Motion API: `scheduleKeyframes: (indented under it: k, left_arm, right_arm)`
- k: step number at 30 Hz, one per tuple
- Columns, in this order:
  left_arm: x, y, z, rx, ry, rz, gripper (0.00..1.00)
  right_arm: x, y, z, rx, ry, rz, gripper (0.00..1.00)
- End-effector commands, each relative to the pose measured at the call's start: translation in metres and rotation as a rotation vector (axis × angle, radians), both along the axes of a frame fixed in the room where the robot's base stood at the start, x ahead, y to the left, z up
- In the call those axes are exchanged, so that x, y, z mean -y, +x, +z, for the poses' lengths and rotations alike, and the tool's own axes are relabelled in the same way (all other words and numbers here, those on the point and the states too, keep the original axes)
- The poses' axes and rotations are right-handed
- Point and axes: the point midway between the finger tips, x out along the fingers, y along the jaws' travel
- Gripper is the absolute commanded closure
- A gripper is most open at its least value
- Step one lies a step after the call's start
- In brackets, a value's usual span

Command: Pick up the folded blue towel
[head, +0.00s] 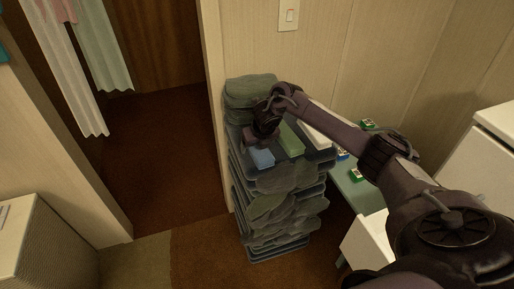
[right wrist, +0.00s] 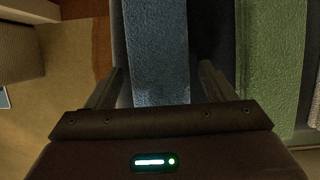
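The folded blue towel (head: 262,158) lies at the front left on top of a stack of dark trays or folded cloths (head: 282,205). In the right wrist view the blue towel (right wrist: 158,45) runs down the middle, between my two finger tips. My right gripper (head: 255,144) is over the towel's rear part; in the right wrist view the gripper (right wrist: 162,72) is open, with a finger on each side of the towel. Whether the fingers touch it I cannot tell. My left gripper is not in view.
A green towel (head: 290,139) lies right beside the blue one, with a white one (head: 318,128) beyond it. A wall with a light switch (head: 289,14) stands behind. A low table (head: 354,186) with small boxes is at the right. Open floor lies left, by the doorway.

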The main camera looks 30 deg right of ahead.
Motion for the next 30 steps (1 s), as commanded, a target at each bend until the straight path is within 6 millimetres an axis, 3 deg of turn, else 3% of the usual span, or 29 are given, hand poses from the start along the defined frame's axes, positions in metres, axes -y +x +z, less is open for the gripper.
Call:
scheduleKeyframes:
  k: [1, 11, 23, 30]
  left_arm:
    - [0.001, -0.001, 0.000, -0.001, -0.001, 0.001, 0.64]
    - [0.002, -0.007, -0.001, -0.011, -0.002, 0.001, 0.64]
    - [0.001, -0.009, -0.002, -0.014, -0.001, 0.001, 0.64]
    - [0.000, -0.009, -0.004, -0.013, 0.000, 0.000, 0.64]
  right_arm:
    - [0.000, 0.000, 0.000, 0.000, 0.000, 0.000, 0.31]
    - [0.000, 0.000, 0.001, 0.001, 0.000, 0.000, 0.72]
    - [0.000, 0.001, 0.012, 0.005, 0.000, 0.000, 0.72]
    - [0.001, 0.002, 0.055, 0.009, 0.000, -0.001, 0.72]
